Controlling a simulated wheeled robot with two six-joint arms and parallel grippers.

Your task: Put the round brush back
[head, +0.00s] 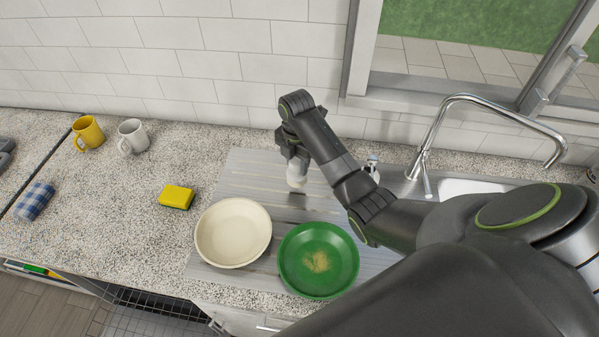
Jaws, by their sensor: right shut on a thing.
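My right gripper (293,153) points down over the grooved metal drainboard (345,210), behind the two dishes. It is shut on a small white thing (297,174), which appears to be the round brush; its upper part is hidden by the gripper. A dark patch shows on the drainboard just below it, and I cannot tell whether the brush touches the board. My left gripper is not in view.
A cream bowl (233,230) and a green dish (318,250) with a tan smear stand on the drainboard's front. A yellow sponge (176,197), blue checked cloth (34,201), yellow mug (88,132) and white mug (133,136) are left. The faucet (437,125) stands right.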

